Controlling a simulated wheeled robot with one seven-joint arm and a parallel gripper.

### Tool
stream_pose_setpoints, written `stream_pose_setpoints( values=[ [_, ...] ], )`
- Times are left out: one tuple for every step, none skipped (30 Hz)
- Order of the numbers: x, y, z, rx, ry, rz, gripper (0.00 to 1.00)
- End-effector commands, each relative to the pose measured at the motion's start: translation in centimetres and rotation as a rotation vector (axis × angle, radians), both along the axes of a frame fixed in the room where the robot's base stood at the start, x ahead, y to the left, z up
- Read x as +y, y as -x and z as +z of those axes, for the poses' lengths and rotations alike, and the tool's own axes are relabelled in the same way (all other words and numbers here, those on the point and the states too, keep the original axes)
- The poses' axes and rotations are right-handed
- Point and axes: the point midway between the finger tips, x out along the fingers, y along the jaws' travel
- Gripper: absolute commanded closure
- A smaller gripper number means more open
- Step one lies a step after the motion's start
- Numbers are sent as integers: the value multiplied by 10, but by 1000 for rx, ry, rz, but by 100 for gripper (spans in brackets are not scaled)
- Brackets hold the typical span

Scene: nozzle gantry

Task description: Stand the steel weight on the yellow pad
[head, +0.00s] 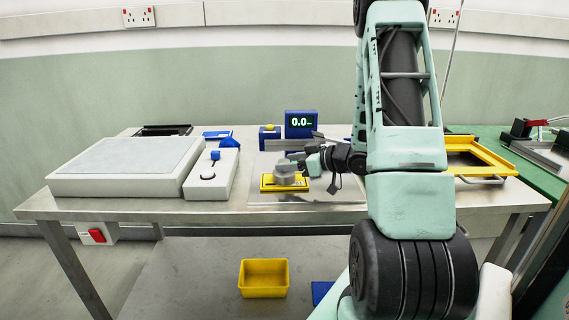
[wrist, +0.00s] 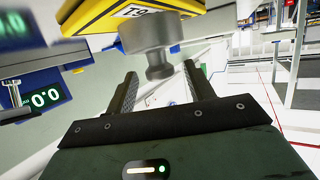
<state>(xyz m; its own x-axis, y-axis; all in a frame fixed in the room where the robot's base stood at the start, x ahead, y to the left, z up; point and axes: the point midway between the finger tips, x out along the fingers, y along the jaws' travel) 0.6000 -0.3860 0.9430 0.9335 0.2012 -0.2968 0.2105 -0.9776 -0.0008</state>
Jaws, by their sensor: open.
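The steel weight (head: 285,170) is a grey cylinder with a knob on top. It appears to stand upright on the yellow pad (head: 268,187) on the workbench. In the wrist view the weight (wrist: 152,38) shows with its knob pointing toward my gripper, and the yellow pad (wrist: 95,14) with a black-and-white label lies behind it. My gripper (head: 302,160) is just right of the weight's top in the head view. In the wrist view my gripper (wrist: 159,72) is open, with the knob in line between its fingertips. Whether a finger touches the knob I cannot tell.
A display (head: 300,123) reading 0.0 stands behind the pad. A white box with a blue knob (head: 212,172) and a large white slab (head: 115,166) are at the left. A yellow-framed tray (head: 490,163) is at the right. A yellow bin (head: 264,278) sits below the bench.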

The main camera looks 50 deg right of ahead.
Motion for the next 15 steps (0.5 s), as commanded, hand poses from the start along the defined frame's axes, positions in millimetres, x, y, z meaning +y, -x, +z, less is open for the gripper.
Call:
stream_pose_setpoints(
  values=[
    [-3, 10, 4, 0, 1, -5, 47],
    [-5, 16, 6, -1, 2, -4, 47],
    [-7, 25, 8, -1, 3, -5, 47],
    [-8, 31, 10, -1, 3, -5, 47],
    [-9, 37, 12, -1, 2, -4, 47],
    [-11, 45, 15, -1, 2, -4, 47],
    [-12, 51, 16, -2, 2, -5, 47],
    [-13, 56, 18, 0, 2, -4, 47],
    [-14, 63, 21, -1, 1, -5, 47],
    [-15, 68, 22, -1, 1, -4, 47],
    [-16, 72, 23, -1, 1, -4, 47],
    [-17, 76, 25, 0, 1, -2, 47],
    [-18, 80, 26, 0, 1, -3, 47],
    [-18, 83, 26, -1, 1, -3, 47],
    [-19, 86, 28, -1, 0, -2, 47]
  ],
)
